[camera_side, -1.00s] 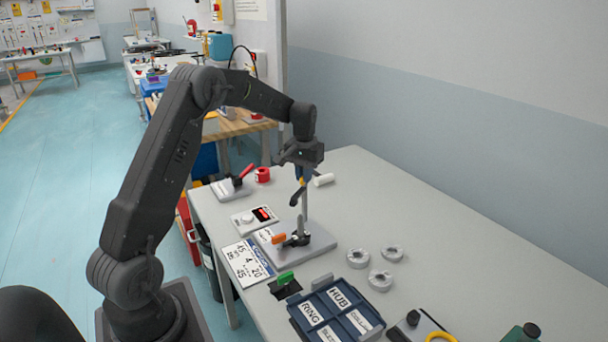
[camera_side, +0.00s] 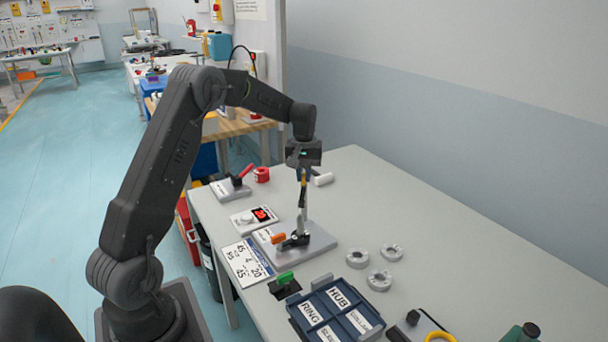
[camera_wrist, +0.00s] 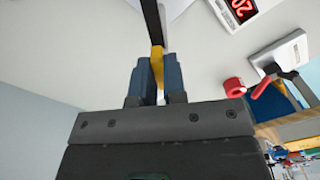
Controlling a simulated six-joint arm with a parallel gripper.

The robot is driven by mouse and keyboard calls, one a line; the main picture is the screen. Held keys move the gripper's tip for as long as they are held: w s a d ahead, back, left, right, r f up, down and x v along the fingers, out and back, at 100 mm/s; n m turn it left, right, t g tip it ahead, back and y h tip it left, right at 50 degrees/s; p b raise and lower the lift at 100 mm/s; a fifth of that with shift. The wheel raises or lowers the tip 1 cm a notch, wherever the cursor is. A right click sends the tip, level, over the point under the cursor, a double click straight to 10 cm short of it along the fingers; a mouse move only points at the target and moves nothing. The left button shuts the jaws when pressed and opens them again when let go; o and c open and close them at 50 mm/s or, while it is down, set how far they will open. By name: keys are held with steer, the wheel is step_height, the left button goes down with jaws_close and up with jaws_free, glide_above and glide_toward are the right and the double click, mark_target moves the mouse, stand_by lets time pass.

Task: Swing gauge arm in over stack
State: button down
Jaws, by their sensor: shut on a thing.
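The gauge arm (camera_side: 302,197), a slim black bar with a yellow section, is at the upper part of a thin grey post in the side view. My gripper (camera_side: 303,174) is shut on its yellow section from above. In the wrist view, the yellow part of the gauge arm (camera_wrist: 156,56) lies between the blue fingers of my gripper (camera_wrist: 157,82), and its black part runs to the top edge. The post stands on a grey base plate (camera_side: 318,242) with a black low part and an orange handle (camera_side: 277,238). I cannot make out a stack under the arm.
A display with red digits (camera_side: 262,214) and a printed card (camera_side: 246,262) lie left of the plate. Several grey rings (camera_side: 380,280) are to its right. A blue labelled tray (camera_side: 338,308) is in front. A red-levered block (camera_side: 232,188) and red roll (camera_side: 262,175) are behind.

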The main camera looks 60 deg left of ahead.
steer(key=shift+r, duration=0.1)
steer(key=c, duration=1.2)
jaws_free()
step_height(320, 180, up, 14)
steer(key=shift+f, duration=0.15)
steer(key=s+d+r+m+t, duration=0.1)
steer(key=s+d+r+m, duration=0.15)
steer(key=s+d, duration=0.4)
steer(key=s+d+r+m+t, duration=0.1)
steer(key=s+d+r+m, duration=0.2)
steer(key=d, duration=0.6)
steer(key=s+d+f+m+t, duration=0.1)
steer(key=s+d+f, duration=0.1)
steer(key=s, duration=0.3)
steer(key=s+d+f+m+t, duration=0.1)
steer(key=s+d+f+m, duration=0.1)
steer(key=s+d, duration=0.3)
steer(key=s+d+f+m+t, duration=0.1)
steer(key=s+d+m, duration=0.1)
steer(key=s+d, duration=0.2)
steer(key=shift+s+d+f+t, duration=0.1)
steer(key=shift+s+f+t, duration=0.1)
steer(key=shift+s, duration=0.45)
steer(key=shift+s+f+t, duration=0.1)
steer(key=shift+s+f, duration=0.1)
steer(key=shift+s, duration=0.45)
